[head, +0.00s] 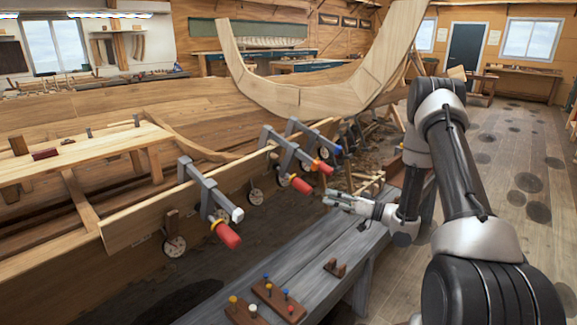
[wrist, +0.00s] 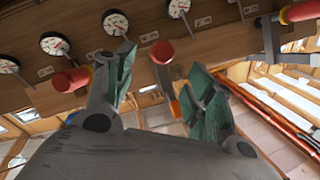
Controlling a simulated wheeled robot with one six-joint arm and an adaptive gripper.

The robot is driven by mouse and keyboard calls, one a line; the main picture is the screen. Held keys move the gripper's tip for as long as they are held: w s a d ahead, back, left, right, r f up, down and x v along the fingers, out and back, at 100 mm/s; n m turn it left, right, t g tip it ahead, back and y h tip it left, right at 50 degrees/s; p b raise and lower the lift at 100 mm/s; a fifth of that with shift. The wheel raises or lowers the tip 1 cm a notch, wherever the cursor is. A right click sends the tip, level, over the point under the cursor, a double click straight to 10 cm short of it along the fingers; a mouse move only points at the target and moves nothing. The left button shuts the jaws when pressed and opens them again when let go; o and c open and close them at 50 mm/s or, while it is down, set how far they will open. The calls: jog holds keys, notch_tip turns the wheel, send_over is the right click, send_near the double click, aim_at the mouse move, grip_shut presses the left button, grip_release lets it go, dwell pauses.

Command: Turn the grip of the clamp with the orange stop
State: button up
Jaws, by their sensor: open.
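Several grey bar clamps sit along the plank edge in the head view. The middle clamp has an orange stop (head: 316,164) at its bar end and a red grip (head: 301,186) below it. In the wrist view its orange stop (wrist: 175,108) and red grip (wrist: 162,52) show between my fingers. My gripper (head: 328,198) is open and empty, just right of that grip and apart from it. In the wrist view my gripper (wrist: 160,75) has its fingers spread on either side, with the grip beyond the tips.
A clamp with a white stop (head: 237,215) stands nearer, one with a blue stop (head: 338,150) farther. Their red grips flank the middle one. Round dials (wrist: 115,22) line the plank. A grey bench (head: 335,245) with peg blocks (head: 280,298) lies below my gripper.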

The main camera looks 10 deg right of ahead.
aim_at(311, 190)
jog(key=a+n+h, duration=0.1)
jog(key=a+n+t, duration=0.1)
jog(key=shift+w+a+r+n+h, duration=0.2)
jog(key=shift+a+r+n+h, duration=0.1)
jog(key=shift+a+r+h, duration=0.1)
jog(key=shift+a+n+t+h, duration=0.35)
jog(key=shift+n+t+h, duration=0.15)
jog(key=shift+n+h, duration=0.15)
jog(key=shift+w+a, duration=0.2)
jog(key=x, duration=0.7)
jog(key=c, duration=1)
